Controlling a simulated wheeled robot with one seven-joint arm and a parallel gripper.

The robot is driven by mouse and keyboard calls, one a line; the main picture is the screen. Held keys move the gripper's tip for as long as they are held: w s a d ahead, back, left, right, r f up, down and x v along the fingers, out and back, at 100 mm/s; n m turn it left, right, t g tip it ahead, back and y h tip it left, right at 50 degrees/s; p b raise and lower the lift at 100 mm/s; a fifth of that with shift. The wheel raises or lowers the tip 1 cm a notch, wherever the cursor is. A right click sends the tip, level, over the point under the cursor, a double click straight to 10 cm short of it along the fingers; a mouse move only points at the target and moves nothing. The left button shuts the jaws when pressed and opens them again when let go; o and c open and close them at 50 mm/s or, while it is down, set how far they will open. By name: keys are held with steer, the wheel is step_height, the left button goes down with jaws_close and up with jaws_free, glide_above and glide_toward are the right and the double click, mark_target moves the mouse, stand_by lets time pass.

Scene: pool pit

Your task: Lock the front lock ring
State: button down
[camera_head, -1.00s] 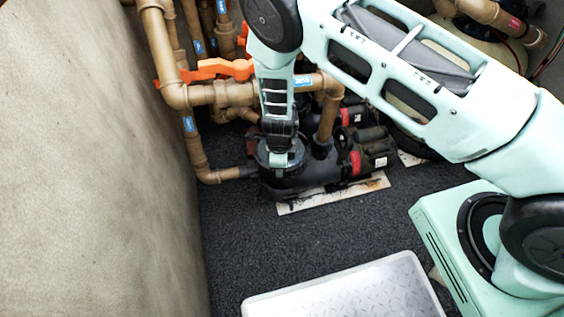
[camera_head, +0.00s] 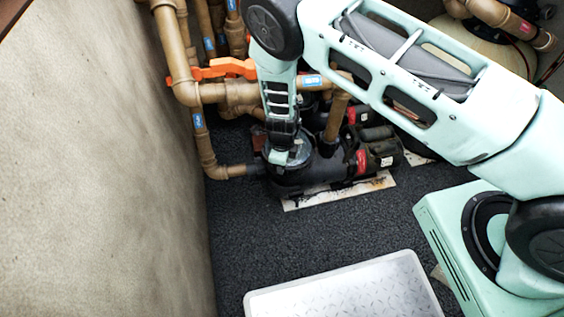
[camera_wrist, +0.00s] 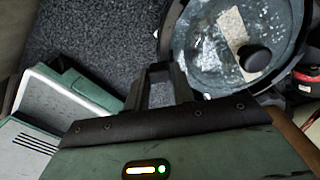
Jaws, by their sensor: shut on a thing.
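The front lock ring (camera_wrist: 297,62) is a dark ring around a wet, clear lid (camera_wrist: 205,45) with a pale strip and a black knob. It sits on top of the front black pump (camera_head: 310,178). In the wrist view, my gripper (camera_wrist: 168,72) is at the ring's near left edge, with its fingers close together on a part of the ring. The exact grip point is hard to see.
Tan pipes (camera_head: 215,93) with orange valve handles (camera_head: 222,69) stand behind and left of the pump. A second pump is close behind. A beige wall (camera_head: 100,170) bounds the left. A grey tread plate (camera_head: 345,290) lies in front. Dark carpet between is clear.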

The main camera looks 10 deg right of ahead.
steer(key=c, duration=1.2)
jaws_free()
steer(key=shift+r+p, duration=1.15)
steer(key=shift+r, duration=2.65)
